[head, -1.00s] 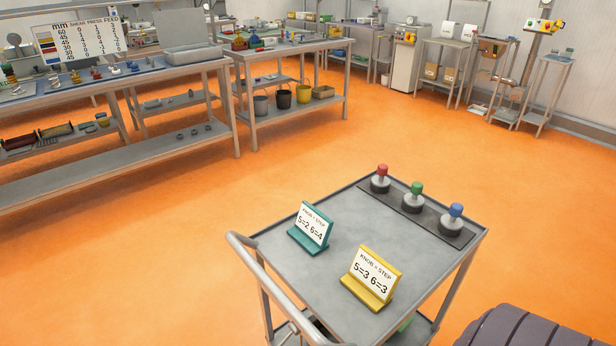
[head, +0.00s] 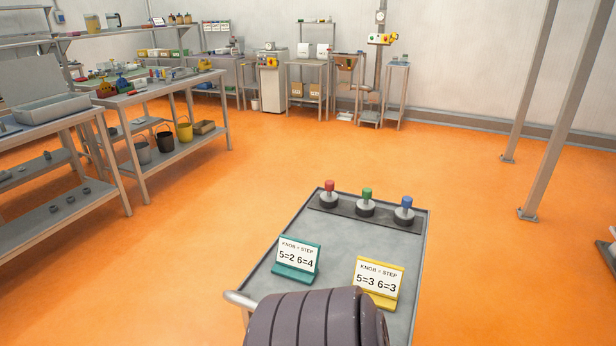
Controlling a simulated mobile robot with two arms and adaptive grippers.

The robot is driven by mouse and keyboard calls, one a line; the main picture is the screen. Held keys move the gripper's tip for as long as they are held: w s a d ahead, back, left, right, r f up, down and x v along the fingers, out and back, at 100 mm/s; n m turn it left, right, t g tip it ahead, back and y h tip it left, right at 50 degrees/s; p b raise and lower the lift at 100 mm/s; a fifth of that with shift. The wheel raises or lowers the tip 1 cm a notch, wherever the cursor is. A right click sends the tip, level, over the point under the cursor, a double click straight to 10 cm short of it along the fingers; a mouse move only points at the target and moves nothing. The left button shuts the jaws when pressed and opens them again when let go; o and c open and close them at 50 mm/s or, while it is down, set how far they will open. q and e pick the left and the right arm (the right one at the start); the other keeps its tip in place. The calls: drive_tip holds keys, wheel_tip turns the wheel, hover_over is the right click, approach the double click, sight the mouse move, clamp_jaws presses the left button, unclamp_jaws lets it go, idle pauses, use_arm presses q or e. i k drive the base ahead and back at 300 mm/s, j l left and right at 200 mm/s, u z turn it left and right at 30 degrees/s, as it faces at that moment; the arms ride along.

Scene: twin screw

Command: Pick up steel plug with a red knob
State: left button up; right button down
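The steel plug with a red knob (head: 329,194) stands upright at the left end of a dark strip (head: 346,215) along the far edge of the grey cart top. A plug with a green knob (head: 366,202) stands in the middle and a plug with a blue knob (head: 404,209) at the right end. All three knobs are unobstructed. Neither of my grippers shows. A dark ribbed part, which seems to be mine, covers the near part of the cart.
The cart (head: 340,246) carries a teal sign (head: 296,260) and a yellow sign (head: 379,281) in front of the plugs. Workbenches (head: 165,95) stand at the left. Metal posts (head: 560,120) rise at the right. The orange floor around the cart is open.

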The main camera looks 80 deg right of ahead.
sight(329, 195)
drive_tip(key=i+z, duration=0.55)
drive_tip(key=z, duration=0.25)
drive_tip(key=i+j+z, duration=0.2)
drive_tip(key=z, duration=0.2)
drive_tip(key=i, duration=0.05)
